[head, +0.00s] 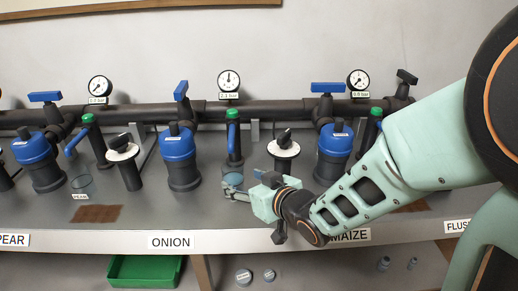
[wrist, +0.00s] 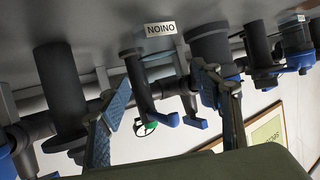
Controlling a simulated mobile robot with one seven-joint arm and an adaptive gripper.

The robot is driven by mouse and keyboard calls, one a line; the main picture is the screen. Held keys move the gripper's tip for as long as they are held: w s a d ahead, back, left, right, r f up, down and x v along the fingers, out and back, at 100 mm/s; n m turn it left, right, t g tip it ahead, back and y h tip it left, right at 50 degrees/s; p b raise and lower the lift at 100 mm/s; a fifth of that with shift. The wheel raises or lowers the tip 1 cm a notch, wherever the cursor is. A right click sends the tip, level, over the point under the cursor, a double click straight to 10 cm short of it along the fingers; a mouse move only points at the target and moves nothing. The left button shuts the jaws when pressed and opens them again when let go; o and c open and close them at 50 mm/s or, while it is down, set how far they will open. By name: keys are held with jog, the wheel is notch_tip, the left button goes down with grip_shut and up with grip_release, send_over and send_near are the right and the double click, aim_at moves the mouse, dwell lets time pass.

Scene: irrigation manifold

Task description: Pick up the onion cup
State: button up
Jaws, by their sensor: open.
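The onion cup is a clear cup. In the head view it appears as a faint bluish shape (head: 232,180) below the middle green-capped tap, partly hidden by my gripper. The wrist view is upside down; there its ONION label (wrist: 160,29) reads clearly, and the clear walls are hard to make out. My gripper (head: 232,188) is low over the front of the bench at the cup. In the wrist view its two blue-padded fingers (wrist: 163,98) are spread wide, with the label between them in the picture. I cannot tell whether either finger touches the cup.
A clear PEAR cup (head: 82,185) stands to the left. Blue-capped filters (head: 181,160), white-disc posts (head: 123,160) and the tap (head: 233,140) stand close behind and beside my gripper. The bench's front edge carries an ONION sign (head: 171,242). A green crate (head: 145,271) is below.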

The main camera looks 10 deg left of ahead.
aim_at(238, 180)
jog(key=b+x, duration=0.2)
jog(key=x, duration=0.5)
jog(key=shift+f+b, duration=0.25)
jog(key=shift+b, duration=0.05)
jog(key=shift+w+a, duration=0.2)
jog(key=shift+w, duration=0.1)
jog(key=c, duration=1.1)
jog(key=shift+r, duration=0.2)
